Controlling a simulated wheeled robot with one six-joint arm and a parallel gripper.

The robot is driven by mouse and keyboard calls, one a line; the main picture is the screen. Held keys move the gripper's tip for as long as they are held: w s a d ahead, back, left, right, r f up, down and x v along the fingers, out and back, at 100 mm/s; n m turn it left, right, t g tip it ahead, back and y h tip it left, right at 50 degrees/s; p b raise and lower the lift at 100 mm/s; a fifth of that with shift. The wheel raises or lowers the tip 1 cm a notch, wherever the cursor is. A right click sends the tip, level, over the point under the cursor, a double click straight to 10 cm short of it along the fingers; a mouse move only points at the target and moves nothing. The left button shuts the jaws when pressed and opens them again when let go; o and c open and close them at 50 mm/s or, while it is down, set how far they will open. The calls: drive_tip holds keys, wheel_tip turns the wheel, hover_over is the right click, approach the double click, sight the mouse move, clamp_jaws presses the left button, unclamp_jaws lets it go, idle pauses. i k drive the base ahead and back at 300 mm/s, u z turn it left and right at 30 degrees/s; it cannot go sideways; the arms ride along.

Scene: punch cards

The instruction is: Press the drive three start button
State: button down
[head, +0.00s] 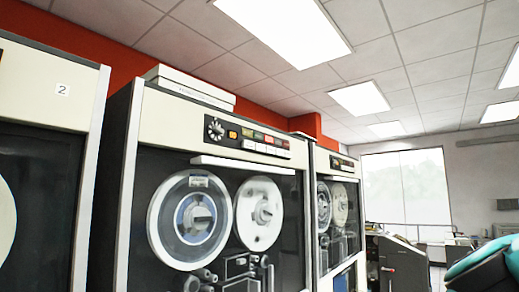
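A tall cream and black tape drive (125,170) stands in the middle of the view. I see no number on it; the drive to its left (40,80) carries a "2" label (62,89). The middle drive's dark control panel (245,138) is near its top. It has a round dial (215,129), a lit orange indicator (233,134), a row of coloured labels and a row of pale buttons (262,147) below them. The button lettering is too small to read. Two tape reels (190,220) (259,213) sit below the panel. My gripper is not in view.
Another tape drive (336,215) stands to the right. A flat white box (188,85) lies on top of the middle drive. A grey console (400,262) stands farther back by a bright window (405,188). A teal and dark shape (485,265), not clearly identifiable, fills the lower right corner.

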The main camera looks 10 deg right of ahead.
sight(261, 148)
drive_tip(key=u, duration=0.6)
drive_tip(key=k, duration=1.35)
drive_tip(key=u, duration=0.7)
drive_tip(key=i, duration=1.25)
drive_tip(key=z, duration=1)
drive_tip(key=i, duration=1)
drive_tip(key=z, duration=0.85)
